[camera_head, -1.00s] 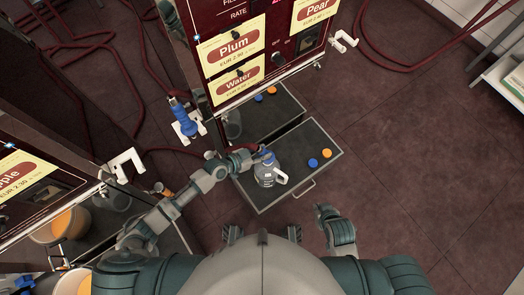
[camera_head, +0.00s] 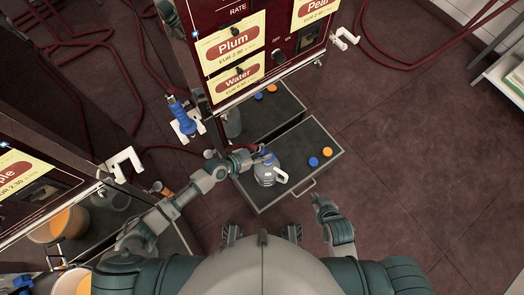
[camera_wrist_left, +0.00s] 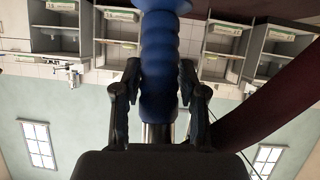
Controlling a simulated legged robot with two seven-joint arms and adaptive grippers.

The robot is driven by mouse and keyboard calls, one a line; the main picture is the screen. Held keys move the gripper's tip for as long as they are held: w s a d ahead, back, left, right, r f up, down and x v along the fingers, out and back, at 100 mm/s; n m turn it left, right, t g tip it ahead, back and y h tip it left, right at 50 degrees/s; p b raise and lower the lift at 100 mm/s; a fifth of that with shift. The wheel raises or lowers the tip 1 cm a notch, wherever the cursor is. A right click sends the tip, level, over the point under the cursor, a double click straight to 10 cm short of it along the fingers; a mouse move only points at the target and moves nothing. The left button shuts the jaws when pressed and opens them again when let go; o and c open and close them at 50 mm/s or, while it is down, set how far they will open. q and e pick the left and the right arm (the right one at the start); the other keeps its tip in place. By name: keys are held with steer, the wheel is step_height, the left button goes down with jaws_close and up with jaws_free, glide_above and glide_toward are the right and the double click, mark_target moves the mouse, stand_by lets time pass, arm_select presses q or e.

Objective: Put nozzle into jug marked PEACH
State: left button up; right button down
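A clear-grey jug (camera_head: 265,175) with a white handle stands on the dark drawer-like tray (camera_head: 302,181). Its marking is too small to read. My left gripper (camera_head: 262,157) is at the top of the jug, shut around a blue nozzle. In the left wrist view the nozzle's ridged blue grip (camera_wrist_left: 160,75) sits between the two fingers, with a metal part below. Whether the nozzle's tip is inside the jug's mouth is hidden. My right gripper (camera_head: 323,207) is to the right, in front of the tray, away from the jug; its fingers are too small to judge.
A blue cap (camera_head: 313,162) and an orange cap (camera_head: 327,152) lie on the tray right of the jug. Another blue nozzle (camera_head: 180,113) hangs in a white holder on the pump cabinet (camera_head: 215,15). Red hoses (camera_head: 75,45) lie on the floor.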

arm_select(q)
steer(key=shift+o, duration=1.1)
